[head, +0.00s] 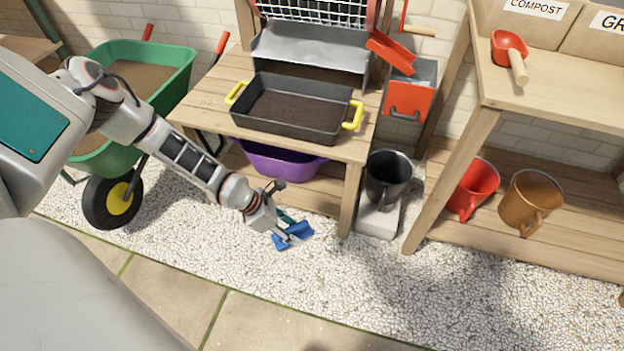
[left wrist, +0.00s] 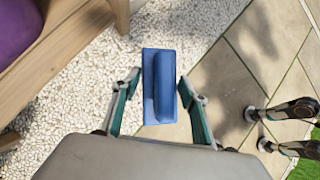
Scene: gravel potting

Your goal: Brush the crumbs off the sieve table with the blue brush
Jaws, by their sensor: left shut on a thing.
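The blue brush (head: 296,233) is held in my left gripper (head: 279,224), low in front of the sieve table (head: 190,105). In the left wrist view the brush (left wrist: 160,75) sits between the two teal fingers (left wrist: 158,98), over white gravel. The left gripper is shut on it, though the grip itself is partly hidden. A black tray with yellow handles (head: 285,128), holding dark soil, stands on the sieve table. The sieve (head: 315,10) is at its back, above a grey metal chute (head: 310,47). I cannot make out crumbs on the tabletop. My right gripper is not in view.
A purple tub (head: 275,162) sits on the lower shelf. A green wheelbarrow (head: 170,55) stands left. A black pot (head: 388,175) is right of the table. A wooden shelf unit (head: 455,130) with red (head: 475,187) and brown jugs (head: 532,198) is farther right. Open gravel lies in front.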

